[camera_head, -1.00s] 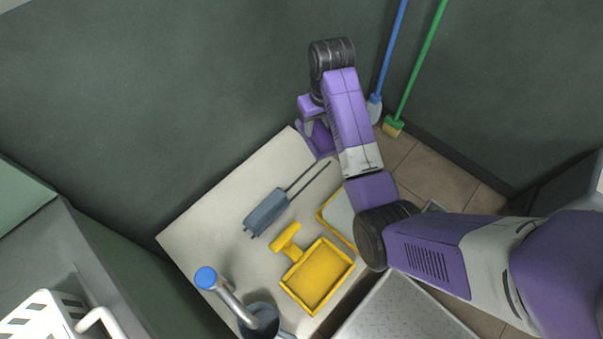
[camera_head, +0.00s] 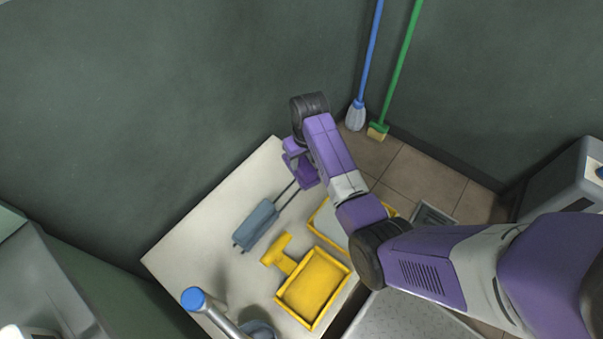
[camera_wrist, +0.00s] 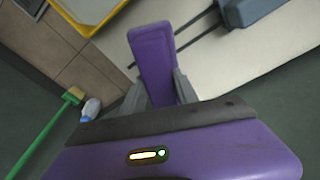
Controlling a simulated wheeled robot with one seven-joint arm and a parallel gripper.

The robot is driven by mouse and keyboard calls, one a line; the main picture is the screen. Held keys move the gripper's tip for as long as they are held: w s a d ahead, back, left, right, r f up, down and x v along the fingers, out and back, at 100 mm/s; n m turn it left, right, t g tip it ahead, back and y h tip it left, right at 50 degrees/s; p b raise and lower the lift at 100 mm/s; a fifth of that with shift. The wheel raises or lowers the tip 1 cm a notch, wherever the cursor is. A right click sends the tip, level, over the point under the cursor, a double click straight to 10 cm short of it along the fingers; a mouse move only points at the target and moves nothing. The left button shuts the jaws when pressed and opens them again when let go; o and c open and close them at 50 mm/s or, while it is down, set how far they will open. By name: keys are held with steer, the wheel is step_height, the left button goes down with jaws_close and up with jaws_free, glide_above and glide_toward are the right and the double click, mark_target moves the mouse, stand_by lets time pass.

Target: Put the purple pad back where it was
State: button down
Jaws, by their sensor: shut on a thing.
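The purple pad (camera_wrist: 153,52) is held upright in the wrist view between the two grey fingers of my gripper (camera_wrist: 158,88). My gripper is shut on it. In the head view the pad (camera_head: 307,173) shows as a small purple piece below my wrist, near the far edge of the pale table (camera_head: 205,235). There it overlaps the ends of two thin dark rods on a blue-grey block (camera_head: 257,223). I cannot tell how high the pad is above the table. My arm hides part of the gripper in the head view.
A yellow tray with a handle (camera_head: 312,288) and another yellow-rimmed tray (camera_head: 327,222) lie near the block. A blue-topped grey tool (camera_head: 193,299) stands at the front. A blue-handled mop (camera_head: 356,116) and green-handled broom (camera_head: 378,131) lean at the dark wall.

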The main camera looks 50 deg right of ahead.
steer(key=shift+f+b, duration=0.35)
steer(key=shift+f, duration=2.75)
steer(key=shift+f, duration=0.1)
steer(key=shift+f, duration=0.15)
steer(key=c, duration=0.9)
jaws_free()
steer(key=shift+f+b, duration=0.1)
steer(key=shift+b, duration=0.35)
steer(key=r+p, duration=0.1)
steer(key=r, duration=0.4)
steer(key=s+a+r+p, duration=0.1)
steer(key=r, duration=0.2)
steer(key=shift+a+p, duration=0.1)
steer(key=shift+p, duration=0.2)
steer(key=shift+w, duration=0.15)
